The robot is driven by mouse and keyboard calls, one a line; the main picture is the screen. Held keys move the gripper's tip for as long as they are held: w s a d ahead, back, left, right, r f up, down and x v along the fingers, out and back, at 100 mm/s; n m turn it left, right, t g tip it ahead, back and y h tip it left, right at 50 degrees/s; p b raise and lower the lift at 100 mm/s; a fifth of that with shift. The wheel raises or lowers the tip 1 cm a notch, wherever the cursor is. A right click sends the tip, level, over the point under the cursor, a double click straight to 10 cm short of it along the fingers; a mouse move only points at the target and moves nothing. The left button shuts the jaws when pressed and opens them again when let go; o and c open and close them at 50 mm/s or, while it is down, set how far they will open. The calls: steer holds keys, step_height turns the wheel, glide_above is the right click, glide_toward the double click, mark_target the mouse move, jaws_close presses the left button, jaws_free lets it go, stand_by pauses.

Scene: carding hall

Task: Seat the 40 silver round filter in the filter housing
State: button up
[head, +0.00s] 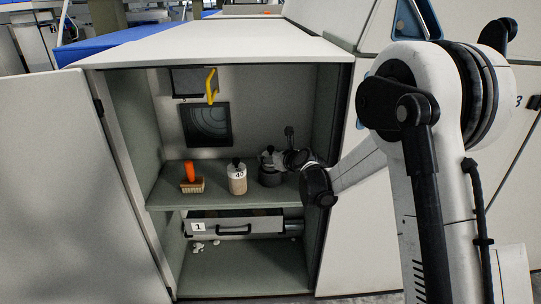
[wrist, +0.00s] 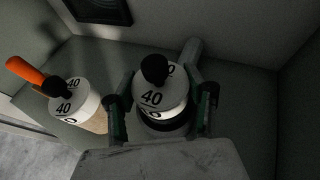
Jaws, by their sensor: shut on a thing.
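A round filter with a grey top, a black knob and the number 40 sits between the fingers of my gripper (wrist: 162,110) in the wrist view (wrist: 160,92). My gripper is shut on its sides. Below it is a dark round filter housing (wrist: 165,127), which shows on the shelf in the head view (head: 271,179). The filter is upright, at the housing's mouth; I cannot tell how deep it sits. My gripper (head: 282,159) partly hides it in the head view. A second filter marked 40 (head: 237,179), with a tan body, stands apart to the left.
A brush with an orange handle (head: 190,172) stands at the left on the shelf (head: 165,197). A yellow handle (head: 212,85) hangs above. A drawer marked 1 (head: 233,228) is below the shelf. Cabinet walls are close on both sides; the open door (head: 75,190) is left.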

steer(key=o, duration=1.4)
steer(key=shift+c, duration=0.2)
steer(key=s+d+r+n+g+h, duration=0.1)
steer(key=s+d+r+n, duration=0.35)
steer(key=s, duration=0.45)
steer(key=s+d+r+n+g+h, duration=0.1)
steer(key=s+d+r+n, duration=0.4)
steer(key=s, duration=0.4)
steer(key=s+d+r+n+h, duration=0.1)
steer(key=s+d+r+n, duration=0.2)
steer(key=s+d+n, duration=0.45)
steer(key=s+d+f+n+g+h, duration=0.15)
steer(key=s+n, duration=0.25)
steer(key=s, duration=0.4)
steer(key=s+d+n+h, duration=0.1)
steer(key=s+d+n, duration=0.25)
steer(key=s, duration=0.35)
steer(key=s+d+f+n+g+h, duration=0.1)
steer(key=s+d+n+h, duration=0.1)
steer(key=s+n, duration=0.45)
step_height(320, 180, up, 18)
steer(key=s+m+p, duration=0.1)
steer(key=p, duration=1.7)
steer(key=shift+d+m, duration=0.2)
steer(key=shift+m, duration=0.1)
